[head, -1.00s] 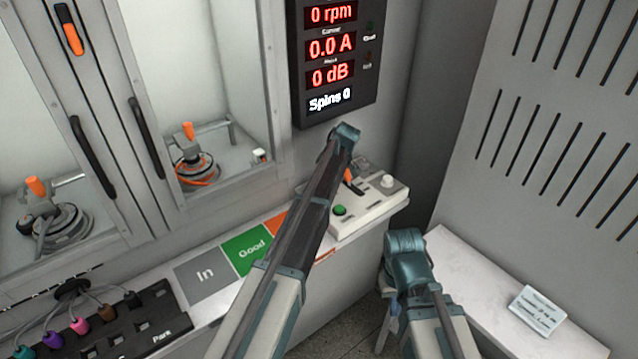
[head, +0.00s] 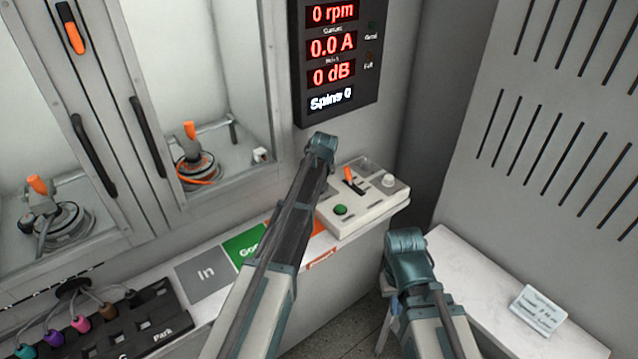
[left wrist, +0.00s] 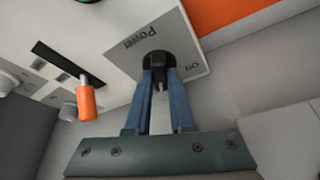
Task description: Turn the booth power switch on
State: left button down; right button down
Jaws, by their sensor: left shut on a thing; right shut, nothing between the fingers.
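In the head view my left forearm and wrist reach over the left end of the control box (head: 372,212), and the switch and left fingertips are hidden. My right gripper (head: 388,312) hangs low at the right, shut and empty, away from the box.
The box carries an orange lever (head: 349,175), a green button (head: 340,210) and a white knob (head: 389,181). A dark display (head: 335,60) above reads 0 rpm, 0.0 A and 0 dB. A white bench (head: 480,275) with a card (head: 538,309) is at right.

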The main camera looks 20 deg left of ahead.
pick_arm(q)
jog(key=shift+a+m+h, duration=0.15)
jog(key=shift+m+h, duration=0.55)
jog(key=shift+m, duration=1.3)
jog(key=c, duration=0.8)
grip_release()
jog(key=p+v, duration=1.2)
jog(key=v, duration=0.2)
jog(key=shift+s+f+p, duration=0.15)
jog(key=shift+p, duration=0.25)
